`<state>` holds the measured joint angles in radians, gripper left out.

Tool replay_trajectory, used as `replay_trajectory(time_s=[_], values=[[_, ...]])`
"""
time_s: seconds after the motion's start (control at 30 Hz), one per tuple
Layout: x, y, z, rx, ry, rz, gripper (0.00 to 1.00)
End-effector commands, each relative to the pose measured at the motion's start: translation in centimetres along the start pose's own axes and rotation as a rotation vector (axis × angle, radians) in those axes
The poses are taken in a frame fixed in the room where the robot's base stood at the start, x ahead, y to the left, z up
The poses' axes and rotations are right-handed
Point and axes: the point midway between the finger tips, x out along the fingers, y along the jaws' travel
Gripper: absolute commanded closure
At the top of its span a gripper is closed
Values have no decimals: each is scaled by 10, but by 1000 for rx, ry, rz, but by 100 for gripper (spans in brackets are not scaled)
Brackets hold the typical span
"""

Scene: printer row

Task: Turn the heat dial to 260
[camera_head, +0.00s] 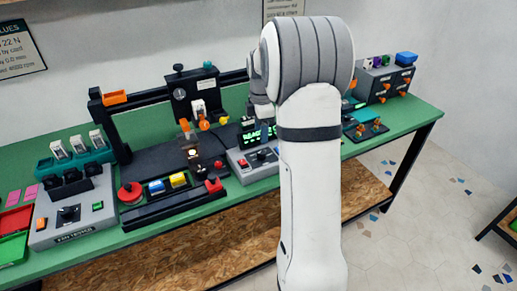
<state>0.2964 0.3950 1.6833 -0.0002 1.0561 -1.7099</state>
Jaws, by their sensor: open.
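A grey control box (240,170) with a red button and dark controls stands on the green bench, just left of my arm. A dark display (258,134) with green lettering stands behind it, partly covered; I can read only its first letters, which look like "REAC". No heat dial can be made out for certain; my arm hides the right part of this area. My gripper (264,118) shows only in part, above the display area, open and apart from the box as far as I can see. Its fingertips are mostly hidden.
Another grey box with a black knob (68,214) and a fan label stands at the left. A printer frame (120,140) and a black panel with a red knob (130,192) lie between.

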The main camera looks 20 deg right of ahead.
Motion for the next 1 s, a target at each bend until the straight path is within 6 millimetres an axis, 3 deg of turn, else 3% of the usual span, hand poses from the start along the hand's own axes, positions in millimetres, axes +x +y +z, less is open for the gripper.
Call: replay_trajectory(time_s=[0.6,1.0], values=[[79,4,5,-37,2,-10,49],[85,5,6,-36,1,-7,52]])
